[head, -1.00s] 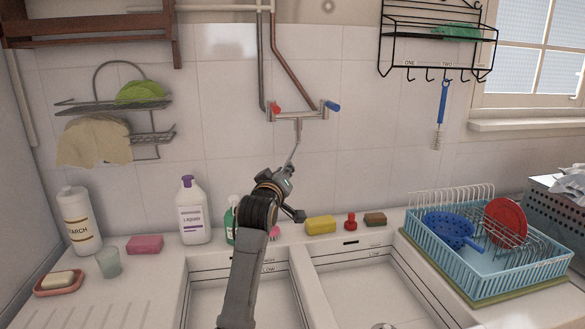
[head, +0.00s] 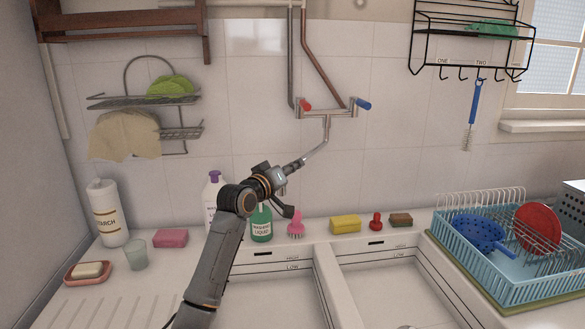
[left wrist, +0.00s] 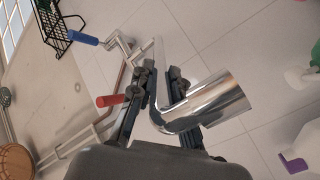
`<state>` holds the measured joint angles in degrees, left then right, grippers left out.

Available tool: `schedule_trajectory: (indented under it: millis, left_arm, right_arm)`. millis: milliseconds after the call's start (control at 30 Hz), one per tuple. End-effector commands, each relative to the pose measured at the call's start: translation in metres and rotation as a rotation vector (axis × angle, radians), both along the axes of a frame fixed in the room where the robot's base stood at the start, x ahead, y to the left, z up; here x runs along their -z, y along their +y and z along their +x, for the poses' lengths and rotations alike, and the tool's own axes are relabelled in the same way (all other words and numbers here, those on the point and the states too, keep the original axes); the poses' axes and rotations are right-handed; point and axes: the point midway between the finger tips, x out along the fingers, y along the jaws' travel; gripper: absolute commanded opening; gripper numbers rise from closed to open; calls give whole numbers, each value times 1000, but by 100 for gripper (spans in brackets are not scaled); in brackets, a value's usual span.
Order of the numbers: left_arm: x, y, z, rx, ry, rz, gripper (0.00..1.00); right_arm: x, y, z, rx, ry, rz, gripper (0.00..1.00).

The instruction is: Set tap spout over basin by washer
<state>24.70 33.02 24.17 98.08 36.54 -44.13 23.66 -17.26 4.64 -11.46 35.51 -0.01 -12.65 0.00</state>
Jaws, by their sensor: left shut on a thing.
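The tap is on the tiled wall, with a red handle, a blue handle and a thin metal spout (head: 318,149) that hangs down and then slants to the lower left. My left gripper (head: 288,168) is shut on the spout near its lower end. In the left wrist view the gripper (left wrist: 161,85) has a finger on each side of the shiny spout (left wrist: 215,102), whose wide end sticks out past them. The left basin (head: 265,300) and right basin (head: 385,290) lie below, parted by a white divider. The spout leans toward the left basin's side. I cannot identify a washer. My right gripper is not in view.
A green bottle (head: 261,225), pink brush (head: 296,226), yellow sponge (head: 345,224) and red stopper (head: 375,222) stand on the back ledge. A blue dish rack (head: 480,262) is at the right. A starch bottle (head: 108,215) and glass (head: 136,255) are at the left.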

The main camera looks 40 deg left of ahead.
Motion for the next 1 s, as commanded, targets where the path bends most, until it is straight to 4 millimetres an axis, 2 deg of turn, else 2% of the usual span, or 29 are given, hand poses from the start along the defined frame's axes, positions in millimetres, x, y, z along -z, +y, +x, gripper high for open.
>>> schedule_trajectory:
  millis: [167,200,267,300,667,767,1000]
  left_arm:
    - [-2,0,0,-1,-3,1,0]
    - [-2,0,0,-1,-3,1,25]
    - [-2,0,0,-1,-3,1,37]
    - [-1,0,0,-1,-3,1,40]
    - [-1,-1,-4,0,-1,0,40]
    - [0,-3,-16,0,0,1,40]
    - [1,-14,-64,-1,1,4,40]
  right_arm:
    - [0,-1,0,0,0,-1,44]
    - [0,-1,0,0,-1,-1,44]
    - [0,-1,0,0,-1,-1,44]
    - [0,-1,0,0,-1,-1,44]
    - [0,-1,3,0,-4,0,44]
    - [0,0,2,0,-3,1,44]
    - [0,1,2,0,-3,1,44]
